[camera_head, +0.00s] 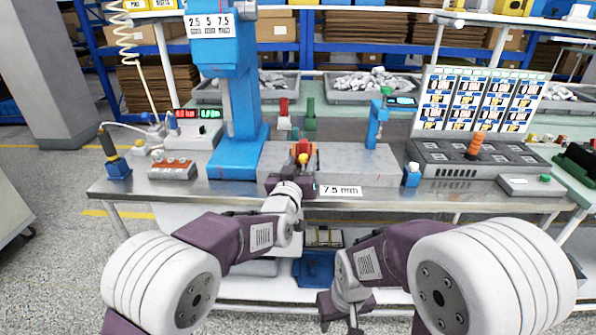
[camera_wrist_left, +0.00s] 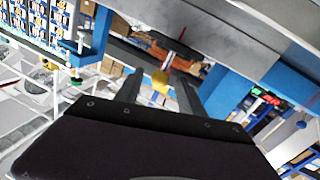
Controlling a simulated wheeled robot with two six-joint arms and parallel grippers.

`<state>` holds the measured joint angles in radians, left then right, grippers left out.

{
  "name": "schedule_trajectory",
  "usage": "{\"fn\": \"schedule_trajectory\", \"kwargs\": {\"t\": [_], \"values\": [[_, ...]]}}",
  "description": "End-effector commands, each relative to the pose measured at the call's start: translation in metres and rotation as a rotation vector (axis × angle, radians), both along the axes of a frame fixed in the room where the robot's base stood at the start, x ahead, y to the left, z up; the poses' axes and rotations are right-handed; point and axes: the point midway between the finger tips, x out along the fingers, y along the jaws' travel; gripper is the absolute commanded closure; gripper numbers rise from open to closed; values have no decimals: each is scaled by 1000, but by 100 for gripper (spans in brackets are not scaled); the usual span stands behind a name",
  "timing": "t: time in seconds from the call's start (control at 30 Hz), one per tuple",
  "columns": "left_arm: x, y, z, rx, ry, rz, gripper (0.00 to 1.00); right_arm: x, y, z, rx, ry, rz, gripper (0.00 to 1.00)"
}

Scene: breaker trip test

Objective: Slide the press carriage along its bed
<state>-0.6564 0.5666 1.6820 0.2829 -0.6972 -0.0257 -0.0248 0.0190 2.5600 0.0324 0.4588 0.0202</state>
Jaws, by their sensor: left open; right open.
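The press bed (camera_head: 355,163) is a long grey block along the bench front. The press carriage (camera_head: 303,148), with red parts and a yellow knob (camera_head: 303,159), sits near the bed's middle, right of the blue press column (camera_head: 240,105). My left gripper (camera_head: 291,180) is just in front of the carriage and partly hides it. In the left wrist view the open fingers (camera_wrist_left: 158,95) point toward the yellow knob (camera_wrist_left: 160,82), which shows between them; contact cannot be told. My right gripper (camera_head: 340,318) is open, low in front of the bench, away from the bed.
A small blue post (camera_head: 376,125) stands at the bed's right part. A "7.5 mm" card (camera_head: 340,191) is at the bench front edge. A red-topped box (camera_head: 172,169) is to the left. A grey panel with an orange knob (camera_head: 474,148) is to the right.

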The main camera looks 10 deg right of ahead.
Motion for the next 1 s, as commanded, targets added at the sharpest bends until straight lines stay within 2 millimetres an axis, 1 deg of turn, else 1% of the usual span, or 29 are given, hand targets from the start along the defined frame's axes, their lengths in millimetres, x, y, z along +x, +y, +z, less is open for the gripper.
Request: {"fn": "schedule_trajectory", "kwargs": {"t": [0.03,0.2,0.33,0.5,0.7,0.77,0.83,0.87,0.9,0.93,0.97,1.0], "values": [[-9,4,1,0,1,-1,54,0,0,0,0,0,0,53],[-38,19,0,1,0,-1,54,0,0,-1,0,0,0,53],[-54,27,0,1,0,-1,54,0,0,-1,0,0,0,53],[-61,31,0,0,1,-1,54,0,0,-1,0,0,0,53],[-60,31,0,0,1,0,54,0,0,-1,0,0,0,53],[-56,37,0,0,0,13,54,0,0,0,0,0,0,53],[-42,61,8,-8,-11,61,54,0,0,0,0,0,0,53],[-35,77,15,-15,-20,91,54,0,0,0,0,0,0,53],[-24,106,23,-21,-31,145,54,0,0,0,0,0,0,53],[-18,132,27,-21,-35,189,54,0,0,0,0,0,0,53],[-13,161,28,-11,-27,236,54,0,0,-1,0,0,0,53],[-11,199,18,17,16,290,54,0,0,-1,0,0,0,53]]}}
